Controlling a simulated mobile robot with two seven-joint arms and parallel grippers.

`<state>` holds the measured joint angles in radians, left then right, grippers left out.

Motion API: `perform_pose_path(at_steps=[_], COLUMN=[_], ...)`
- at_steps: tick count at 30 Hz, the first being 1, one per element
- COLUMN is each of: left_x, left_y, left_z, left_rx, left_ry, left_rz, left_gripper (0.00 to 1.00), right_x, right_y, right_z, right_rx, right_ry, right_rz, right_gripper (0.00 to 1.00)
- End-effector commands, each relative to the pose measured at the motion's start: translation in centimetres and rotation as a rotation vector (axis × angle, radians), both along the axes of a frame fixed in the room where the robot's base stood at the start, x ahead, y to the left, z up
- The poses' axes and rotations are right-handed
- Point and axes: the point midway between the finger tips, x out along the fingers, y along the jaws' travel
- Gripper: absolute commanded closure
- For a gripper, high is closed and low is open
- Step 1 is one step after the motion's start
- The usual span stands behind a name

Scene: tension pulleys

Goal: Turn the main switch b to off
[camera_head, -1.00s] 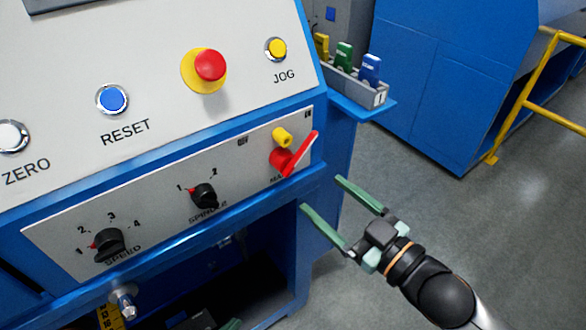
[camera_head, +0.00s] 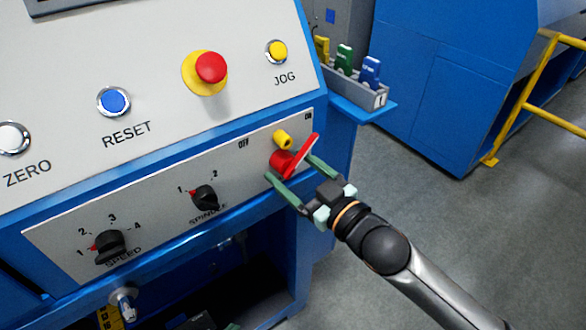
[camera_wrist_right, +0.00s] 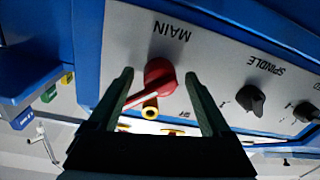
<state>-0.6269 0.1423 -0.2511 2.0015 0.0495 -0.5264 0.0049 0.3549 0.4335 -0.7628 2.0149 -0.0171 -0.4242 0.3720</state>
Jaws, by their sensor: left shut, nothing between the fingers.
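The red main switch (camera_head: 284,162) is on the right end of the lower panel. Its handle slants up and right, toward the ON mark (camera_head: 308,116); the OFF mark (camera_head: 243,144) is to its upper left. My right gripper (camera_head: 290,168) is open, with one finger on each side of the switch. In the right wrist view, the red knob (camera_wrist_right: 160,76) lies between the open fingers, with MAIN printed beside it. I cannot tell whether the fingers touch it. Only a green tip of my left gripper (camera_head: 232,326) shows at the bottom edge; it is shut and empty.
A yellow cylinder (camera_head: 283,138) sticks out just above the switch. The black spindle knob (camera_head: 205,196) and speed knob (camera_head: 110,245) are to the left. The red emergency button (camera_head: 211,67) is above. A grey tray of colored tags (camera_head: 362,92) stands at the right.

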Motion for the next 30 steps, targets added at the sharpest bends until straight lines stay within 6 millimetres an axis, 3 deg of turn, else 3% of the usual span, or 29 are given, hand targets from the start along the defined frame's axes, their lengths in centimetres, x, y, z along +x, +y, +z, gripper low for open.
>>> perform_pose_path(at_steps=[2, 21, 30], left_x=[0.13, 0.12, -0.32], left_y=[-0.02, -0.11, -0.13], left_z=[0.08, 0.16, -0.06], left_rx=[0.000, -0.002, -0.002], left_ry=[-0.003, -0.005, 0.005], left_rz=[0.000, -0.002, -0.001], left_gripper=[1.00, 1.00, 1.00], right_x=[-0.02, -0.04, -0.04], right_y=[-0.01, -0.03, -0.03], right_z=[0.00, -0.01, -0.01], right_rx=[0.000, 0.000, 0.000], right_ry=[0.000, 0.000, 0.000], right_rz=[0.000, 0.000, 0.000], right_gripper=[0.26, 0.97, 1.00])
